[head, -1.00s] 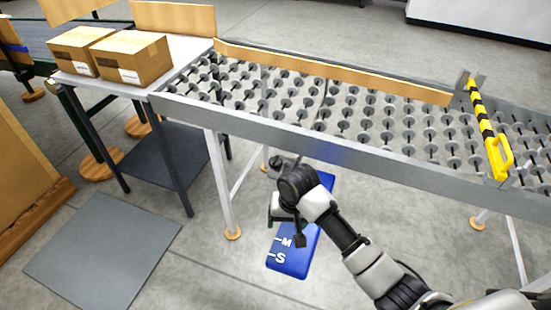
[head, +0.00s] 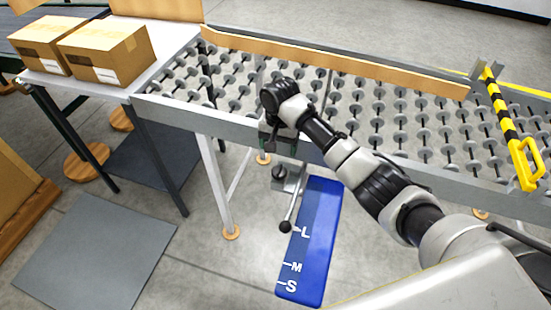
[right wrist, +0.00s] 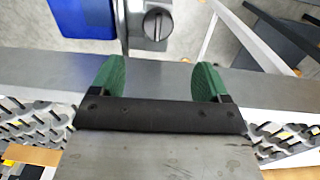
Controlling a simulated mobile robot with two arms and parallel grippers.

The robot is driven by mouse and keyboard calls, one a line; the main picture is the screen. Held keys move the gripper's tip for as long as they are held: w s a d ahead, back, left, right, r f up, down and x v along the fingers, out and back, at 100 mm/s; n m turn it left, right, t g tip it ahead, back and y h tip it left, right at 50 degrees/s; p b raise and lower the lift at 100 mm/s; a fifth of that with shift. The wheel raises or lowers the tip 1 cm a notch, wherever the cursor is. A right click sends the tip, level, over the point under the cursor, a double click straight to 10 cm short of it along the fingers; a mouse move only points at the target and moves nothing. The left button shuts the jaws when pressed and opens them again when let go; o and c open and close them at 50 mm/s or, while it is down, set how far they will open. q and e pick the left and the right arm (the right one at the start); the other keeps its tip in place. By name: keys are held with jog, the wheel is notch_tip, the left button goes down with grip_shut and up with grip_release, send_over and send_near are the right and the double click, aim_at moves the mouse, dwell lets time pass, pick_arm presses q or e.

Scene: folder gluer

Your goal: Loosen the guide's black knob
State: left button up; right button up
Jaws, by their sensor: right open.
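The black knob (head: 279,172) sits on a small grey metal bracket below the roller table's front rail. In the right wrist view the knob (right wrist: 157,24) shows round with a raised bar across it, at the top, beyond the fingertips. A lever with a black ball end (head: 285,226) hangs from the bracket. My right gripper (head: 270,133) is at the front rail, above the knob in the picture, partly hidden by its own wrist. Its green fingers (right wrist: 159,75) are apart with nothing gripped, and the knob is not between them. My left gripper is out of view.
A blue plate (head: 318,240) marked L, M and S lies beside the bracket. The grey front rail (head: 190,115) runs across, with rollers and a wooden strip (head: 330,62) behind. A yellow-black handle (head: 511,130) stands right. Cartons (head: 105,52) rest on the left table.

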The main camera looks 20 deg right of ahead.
aim_at(279, 169)
jog(key=f, duration=0.4)
jog(key=s+f, duration=0.1)
jog(key=f, duration=0.1)
notch_tip(279, 169, down, 4)
jog(key=shift+w+r, duration=0.15)
jog(key=shift+c, duration=0.5)
jog(key=c, duration=0.8)
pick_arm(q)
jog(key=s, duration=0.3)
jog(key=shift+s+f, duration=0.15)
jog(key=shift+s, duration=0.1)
